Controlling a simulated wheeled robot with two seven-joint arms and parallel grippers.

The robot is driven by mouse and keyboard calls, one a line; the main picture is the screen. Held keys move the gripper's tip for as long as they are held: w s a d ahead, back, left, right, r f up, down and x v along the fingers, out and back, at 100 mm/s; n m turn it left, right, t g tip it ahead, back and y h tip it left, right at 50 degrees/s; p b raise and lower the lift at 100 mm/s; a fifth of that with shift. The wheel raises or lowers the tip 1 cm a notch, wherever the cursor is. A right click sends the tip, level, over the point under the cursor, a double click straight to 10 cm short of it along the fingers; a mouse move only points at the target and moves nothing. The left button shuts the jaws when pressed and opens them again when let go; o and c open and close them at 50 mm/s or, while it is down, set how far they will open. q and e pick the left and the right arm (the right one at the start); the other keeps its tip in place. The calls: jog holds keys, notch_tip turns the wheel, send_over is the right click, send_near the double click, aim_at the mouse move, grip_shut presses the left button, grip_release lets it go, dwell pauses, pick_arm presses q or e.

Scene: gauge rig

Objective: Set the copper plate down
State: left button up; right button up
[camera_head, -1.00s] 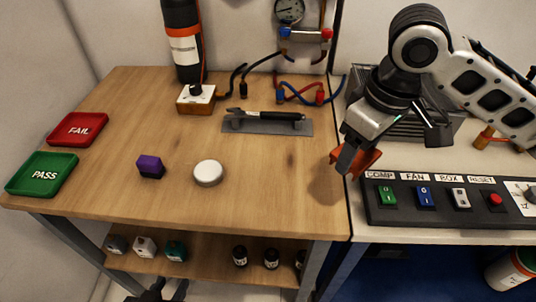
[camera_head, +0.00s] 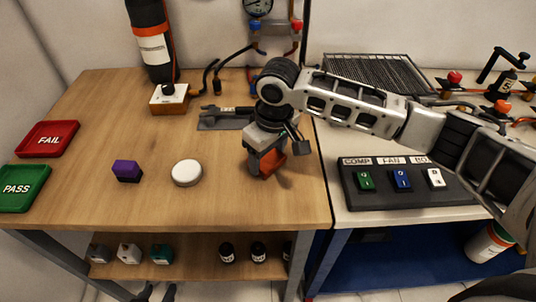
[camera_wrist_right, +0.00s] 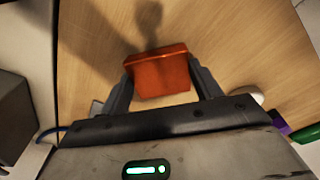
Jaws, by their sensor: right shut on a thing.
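The copper plate (camera_head: 274,164) is a small orange-brown slab, partly hidden by my right gripper in the head view. My right gripper (camera_head: 262,170) is shut on it, over the right part of the wooden table (camera_head: 215,212). In the right wrist view the plate (camera_wrist_right: 162,74) sits between the two fingers of the gripper (camera_wrist_right: 160,85), with wood beyond it. A shadow falls on the wood close by; I cannot tell whether the plate touches the table. My left gripper (camera_head: 158,292) shows only as two dark tips, apart and empty, at the bottom edge.
A white round disc (camera_head: 187,173) and a purple block (camera_head: 127,171) stand left of the plate. A grey plate with a tool (camera_head: 222,118) lies behind. The red FAIL tray (camera_head: 47,139) and green PASS tray (camera_head: 20,188) are far left. A switch panel (camera_head: 400,190) is right.

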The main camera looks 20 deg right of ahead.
aim_at(273, 162)
jog(key=shift+f, duration=0.3)
jog(key=shift+f, duration=0.1)
jog(key=o, duration=1.3)
jog(key=shift+c, duration=0.2)
jog(key=shift+r, duration=0.35)
notch_tip(273, 162, up, 11)
jog(key=s, duration=0.1)
jog(key=shift+s+d+r, duration=0.15)
jog(key=shift+d+r, duration=0.05)
jog(key=shift+d, duration=0.15)
